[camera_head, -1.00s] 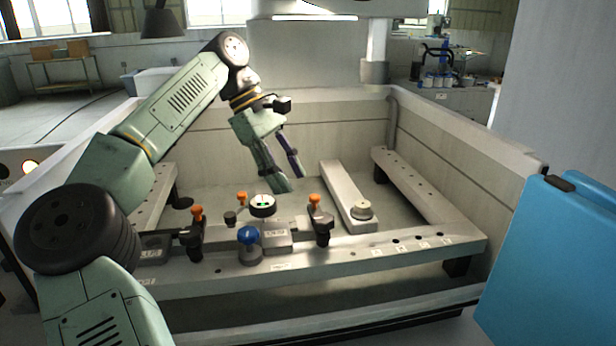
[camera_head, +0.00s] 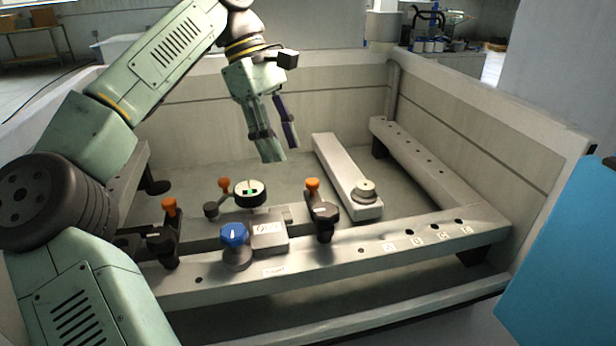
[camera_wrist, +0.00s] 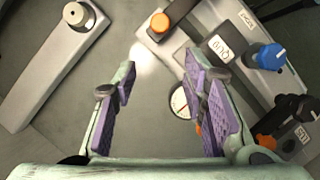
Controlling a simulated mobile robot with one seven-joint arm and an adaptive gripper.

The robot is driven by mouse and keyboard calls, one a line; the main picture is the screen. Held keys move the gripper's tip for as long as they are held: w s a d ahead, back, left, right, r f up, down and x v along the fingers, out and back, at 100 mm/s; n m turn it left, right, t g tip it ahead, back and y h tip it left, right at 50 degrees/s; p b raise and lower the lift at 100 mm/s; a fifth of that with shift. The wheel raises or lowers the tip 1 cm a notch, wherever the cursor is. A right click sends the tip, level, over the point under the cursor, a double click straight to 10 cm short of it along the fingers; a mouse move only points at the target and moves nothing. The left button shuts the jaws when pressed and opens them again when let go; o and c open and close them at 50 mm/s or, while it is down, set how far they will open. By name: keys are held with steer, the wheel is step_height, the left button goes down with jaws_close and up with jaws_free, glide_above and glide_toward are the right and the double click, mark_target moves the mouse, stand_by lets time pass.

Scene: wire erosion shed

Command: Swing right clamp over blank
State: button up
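The right clamp (camera_head: 322,210) is a black clamp with an orange-tipped handle, standing on the near rail. Its orange tip (camera_wrist: 160,22) shows at the top of the wrist view. A grey labelled block (camera_head: 270,235), perhaps the blank, sits just left of it; the block also shows in the wrist view (camera_wrist: 228,45). I cannot tell whether the clamp's arm lies over the block. My gripper (camera_head: 281,150) is open and empty, behind and above the clamp, apart from it. Its purple-padded fingers (camera_wrist: 160,95) are spread in the wrist view.
Another orange-tipped clamp (camera_head: 170,235) and a blue knob (camera_head: 235,236) stand left on the rail. A round dial (camera_head: 250,190) and a third orange-tipped handle (camera_head: 224,184) stand behind. A bar with a round disc (camera_head: 350,175) lies to the right. High tank walls surround them.

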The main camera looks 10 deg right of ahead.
mark_target(311, 181)
steer(key=shift+s+d+f, duration=2)
steer(key=shift+f, duration=0.25)
steer(key=shift+c, duration=0.5)
jaws_close()
